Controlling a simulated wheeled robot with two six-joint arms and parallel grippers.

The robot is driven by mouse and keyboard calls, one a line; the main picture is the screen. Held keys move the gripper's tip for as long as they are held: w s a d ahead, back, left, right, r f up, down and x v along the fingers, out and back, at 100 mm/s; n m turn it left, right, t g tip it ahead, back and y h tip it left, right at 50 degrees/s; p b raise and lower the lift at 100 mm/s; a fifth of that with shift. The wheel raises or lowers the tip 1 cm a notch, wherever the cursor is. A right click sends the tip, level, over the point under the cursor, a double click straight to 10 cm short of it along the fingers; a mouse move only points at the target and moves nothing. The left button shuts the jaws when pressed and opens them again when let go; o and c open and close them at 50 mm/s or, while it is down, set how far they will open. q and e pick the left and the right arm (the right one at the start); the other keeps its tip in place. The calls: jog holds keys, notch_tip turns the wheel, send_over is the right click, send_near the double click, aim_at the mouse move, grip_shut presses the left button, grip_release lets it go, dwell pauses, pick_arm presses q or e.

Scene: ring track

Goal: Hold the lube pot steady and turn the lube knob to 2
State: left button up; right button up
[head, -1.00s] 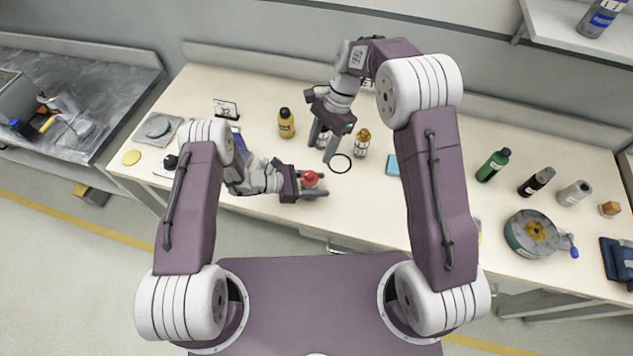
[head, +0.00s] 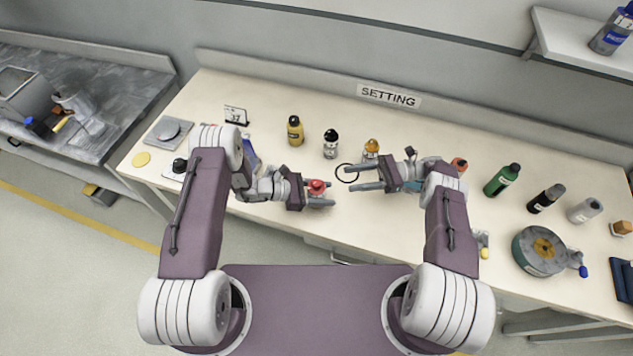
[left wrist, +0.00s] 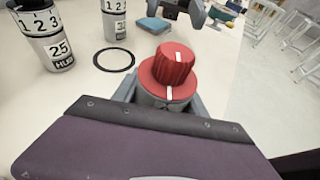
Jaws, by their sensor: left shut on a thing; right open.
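The lube pot (left wrist: 160,99) is a small grey pot with a red collar and a ribbed red knob (left wrist: 174,64). A white mark shows on the knob and another on the collar below it; no digit is readable on the pot. My left gripper (head: 325,193) is shut around the pot, which stands upright at the bench's front; the red knob (head: 317,186) is uncovered above the fingers. My right gripper (head: 350,178) is open and empty, its fingers pointing left, right of the pot and apart from it. Part of it shows in the left wrist view (left wrist: 188,10).
A black ring (head: 346,173) lies just behind the pot. A green bottle (head: 502,180) and a round green-grey container (head: 540,251) are at right.

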aim_at(316, 182)
jog(key=a, duration=0.4)
jog(key=s+a, duration=0.1)
jog(key=a, duration=0.6)
jog(key=shift+s+a+r, duration=0.1)
jog(key=shift+s+a, duration=0.3)
grip_shut()
